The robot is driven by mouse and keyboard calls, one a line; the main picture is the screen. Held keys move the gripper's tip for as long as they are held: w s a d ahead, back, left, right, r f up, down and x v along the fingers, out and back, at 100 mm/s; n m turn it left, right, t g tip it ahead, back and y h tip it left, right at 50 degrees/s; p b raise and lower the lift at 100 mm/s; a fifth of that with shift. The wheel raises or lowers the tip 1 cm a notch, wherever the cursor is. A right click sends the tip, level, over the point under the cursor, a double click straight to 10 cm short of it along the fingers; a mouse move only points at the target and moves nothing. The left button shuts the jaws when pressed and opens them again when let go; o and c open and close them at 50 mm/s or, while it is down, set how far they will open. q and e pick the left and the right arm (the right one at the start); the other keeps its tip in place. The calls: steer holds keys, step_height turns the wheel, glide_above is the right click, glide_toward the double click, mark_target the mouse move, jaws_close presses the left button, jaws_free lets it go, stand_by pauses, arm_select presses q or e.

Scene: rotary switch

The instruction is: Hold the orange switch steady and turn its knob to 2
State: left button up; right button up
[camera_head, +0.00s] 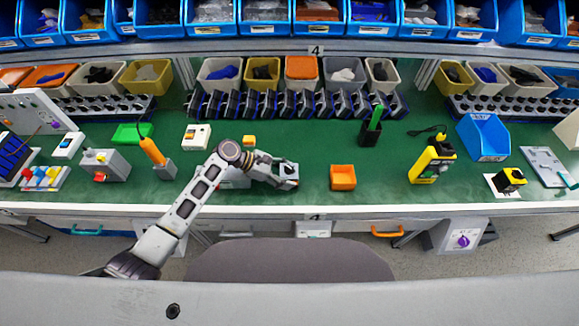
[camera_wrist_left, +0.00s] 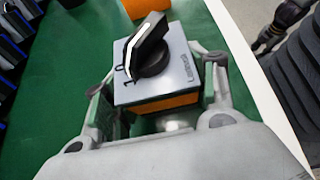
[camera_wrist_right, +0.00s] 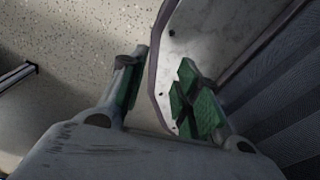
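The orange switch (camera_wrist_left: 160,85) has a grey top face, an orange body and a black knob (camera_wrist_left: 152,55) with a white line along its handle. Marks that look like 0 and 1 show at the knob's left; I cannot read a 2. My left gripper (camera_wrist_left: 158,88) has one finger on each side of the switch and appears closed on its body. In the head view, the left gripper (camera_head: 283,173) is at the table's front with the switch (camera_head: 289,171) between its fingers. My right gripper (camera_wrist_right: 160,90) is open and empty; it is outside the head view.
A yellow-black device (camera_head: 432,160) and a blue bin (camera_head: 483,137) stand further right. Several small boxes stand at the left. A grey panel edge (camera_wrist_right: 175,55) shows around the right fingers.

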arm_select(q)
steer(key=c, duration=0.3)
arm_select(e)
steer(key=shift+d, duration=0.25)
arm_select(q)
steer(key=shift+c, duration=0.2)
